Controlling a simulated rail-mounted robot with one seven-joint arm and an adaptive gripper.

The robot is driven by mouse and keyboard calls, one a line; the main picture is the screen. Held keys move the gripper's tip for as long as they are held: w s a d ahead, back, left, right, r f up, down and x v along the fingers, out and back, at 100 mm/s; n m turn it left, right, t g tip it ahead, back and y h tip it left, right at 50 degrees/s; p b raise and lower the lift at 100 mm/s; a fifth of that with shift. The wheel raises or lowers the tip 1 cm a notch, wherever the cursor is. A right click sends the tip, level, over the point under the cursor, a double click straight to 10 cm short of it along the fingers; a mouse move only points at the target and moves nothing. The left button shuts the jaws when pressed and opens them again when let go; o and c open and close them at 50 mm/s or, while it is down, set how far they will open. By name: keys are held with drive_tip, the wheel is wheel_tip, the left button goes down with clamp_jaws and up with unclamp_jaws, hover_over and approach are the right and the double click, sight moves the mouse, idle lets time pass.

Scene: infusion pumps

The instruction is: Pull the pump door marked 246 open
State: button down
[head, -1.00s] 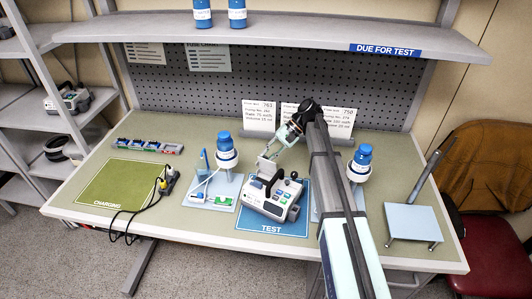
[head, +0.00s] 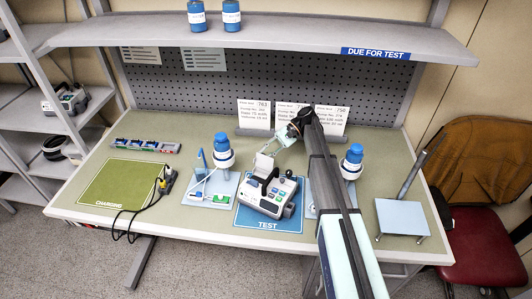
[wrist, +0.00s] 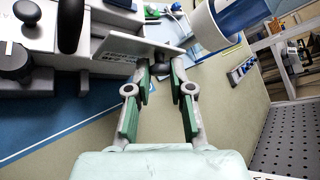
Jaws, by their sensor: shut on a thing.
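The infusion pump (head: 268,197) sits on the blue TEST mat. Its pale door panel (head: 263,164) stands out from the pump's back side, swung away from the body. The number 246 is not legible in either view. My gripper (head: 272,152) reaches down to the door from behind, at its upper right. In the wrist view the door (wrist: 128,46) crosses above the green-padded fingers of my gripper (wrist: 162,72), with its edge at the fingertips. The fingers are shut on the door. The exact contact is partly hidden.
A stand with a blue-capped bottle (head: 222,148) is close left of the pump. Another blue-capped bottle (head: 352,160) is right of my arm. The green CHARGING mat (head: 118,184) is mostly clear. A small pale stand (head: 402,217) is at the right. A shelf (head: 260,36) hangs above.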

drive_tip(key=shift+f, duration=0.1)
drive_tip(key=c, duration=1)
unclamp_jaws()
drive_tip(key=shift+s+a+b, duration=0.1)
drive_tip(key=shift+b, duration=0.35)
